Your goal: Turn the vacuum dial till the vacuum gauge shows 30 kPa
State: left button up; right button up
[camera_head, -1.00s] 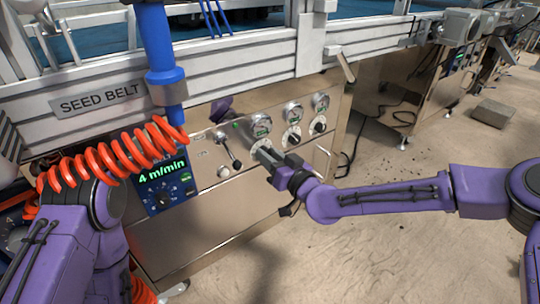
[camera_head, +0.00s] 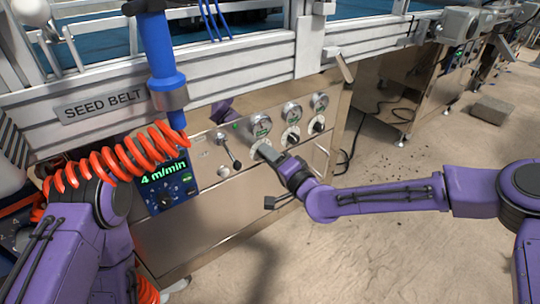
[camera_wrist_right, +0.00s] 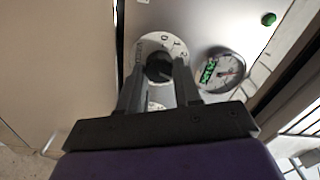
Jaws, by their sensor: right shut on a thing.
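The vacuum dial (camera_wrist_right: 146,44) is a white numbered disc with a dark knob (camera_wrist_right: 159,68) at its middle. My right gripper (camera_head: 263,149) is at the leftmost of the dials in the head view, and its fingers (camera_wrist_right: 160,75) are closed on the knob's sides in the right wrist view. The fingers and palm hide part of the disc. A round gauge with a green readout (camera_wrist_right: 221,71) is beside the dial; it also shows just above my gripper in the head view (camera_head: 260,124). Its value is too small to read. My left arm (camera_head: 95,240) shows at the left; its fingertips are not visible.
Two more gauges (camera_head: 291,113) (camera_head: 319,102) with dials sit to the right. A lever (camera_head: 233,157) and the seed-belt display (camera_head: 166,187) are to the left. A handle (camera_head: 322,160) is right of my gripper. An orange coiled hose (camera_head: 125,160) crosses the left side.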

pick_arm(q)
jog(key=shift+s+f, duration=0.1)
jog(key=shift+s, duration=0.05)
pick_arm(e)
jog(key=m, duration=0.5)
jog(key=shift+f, duration=0.15)
jog(key=shift+m, duration=0.3)
jog(key=o, duration=1)
jog(key=shift+o, duration=0.2)
jog(key=shift+d, duration=0.1)
pick_arm(q)
jog(key=w+r+n+t+p, duration=0.1)
jog(key=w+r+n+t+y+p, duration=0.1)
jog(key=w+r, duration=0.1)
jog(key=shift+a+p, duration=0.2)
jog(key=shift+p, duration=0.2)
pick_arm(e)
jog(key=v, duration=1)
jog(key=shift+s, duration=0.25)
pick_arm(q)
jog(key=shift+s, duration=0.1)
